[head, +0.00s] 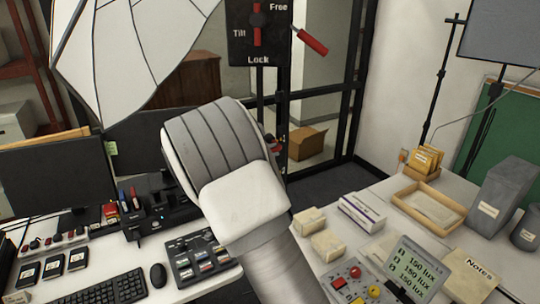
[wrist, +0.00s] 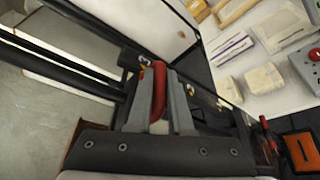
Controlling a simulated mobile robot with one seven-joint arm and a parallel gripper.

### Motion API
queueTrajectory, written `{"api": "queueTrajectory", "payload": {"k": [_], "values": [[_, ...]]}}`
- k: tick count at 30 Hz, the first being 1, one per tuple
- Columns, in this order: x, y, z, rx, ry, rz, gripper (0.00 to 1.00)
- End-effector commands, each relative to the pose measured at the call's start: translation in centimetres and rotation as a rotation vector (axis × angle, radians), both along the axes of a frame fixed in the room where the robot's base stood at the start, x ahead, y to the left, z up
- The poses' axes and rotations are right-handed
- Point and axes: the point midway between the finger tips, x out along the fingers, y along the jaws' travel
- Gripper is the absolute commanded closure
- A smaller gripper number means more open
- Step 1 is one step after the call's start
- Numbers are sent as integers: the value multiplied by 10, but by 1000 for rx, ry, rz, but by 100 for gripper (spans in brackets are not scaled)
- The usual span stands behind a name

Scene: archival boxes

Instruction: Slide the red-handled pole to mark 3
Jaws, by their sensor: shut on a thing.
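In the wrist view, my gripper (wrist: 160,88) is shut on a red handle (wrist: 158,78), which shows between the two grey fingers. In the head view, my arm covers most of the gripper and the held handle. Only a small bit of red (head: 271,141) shows beside the arm, at a dark upright pole (head: 283,115). A second red grip (head: 312,42) sticks out at the upper right of a black panel lettered Free, Tilt and Lock (head: 243,38).
A large white umbrella (head: 125,45) hangs at the upper left. A desk with monitors (head: 55,175) and a keyboard (head: 103,288) stands left. The right table holds small boxes, a wooden tray (head: 428,208) and a lux meter (head: 412,268). A cardboard box (head: 307,141) lies behind.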

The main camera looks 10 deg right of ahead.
Motion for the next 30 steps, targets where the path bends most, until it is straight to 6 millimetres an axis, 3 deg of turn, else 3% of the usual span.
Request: {"api": "queueTrajectory", "payload": {"k": [2,3,8,20,30], "values": [[2,-1,9,-3,-16,1,100],[3,-1,9,-3,-16,1,78],[2,-1,8,-3,-14,0,52],[-5,11,6,0,-9,4,52],[-50,71,21,2,-12,6,52]]}}
